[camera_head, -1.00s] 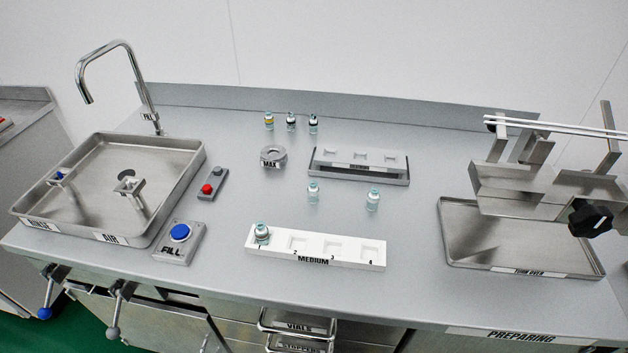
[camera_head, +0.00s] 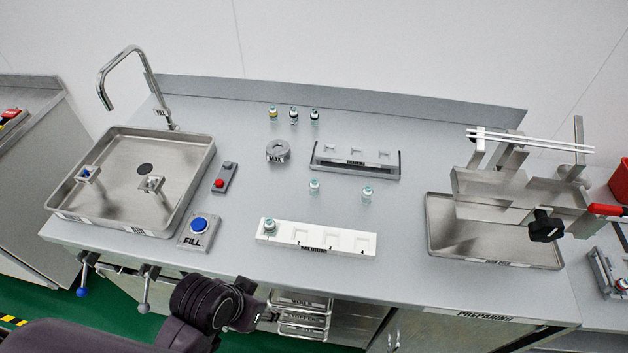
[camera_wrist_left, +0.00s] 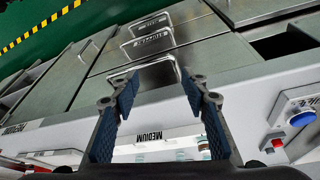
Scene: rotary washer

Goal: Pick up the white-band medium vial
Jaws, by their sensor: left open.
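A small clear vial with a teal cap (camera_head: 269,226) stands in slot 1 of the white MEDIUM rack (camera_head: 340,252). Two similar pale vials stand on the bench behind the rack, one nearer the middle (camera_head: 314,187) and one to the right (camera_head: 366,193). Their bands are too small to read for certain. My left gripper (camera_wrist_left: 160,90) is open and empty in the left wrist view. In the head view it is low in front of the bench edge, apart from the rack and partly hidden by its wrist. The MEDIUM label shows between its fingers. My right gripper is not in view.
Three vials with yellow or dark bands, one yellow (camera_head: 273,113), stand at the back. A round MAX holder (camera_head: 277,151) and a grey rack (camera_head: 355,172) stand behind. The blue FILL button (camera_head: 199,224) is left of the white rack. Steel trays flank the bench.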

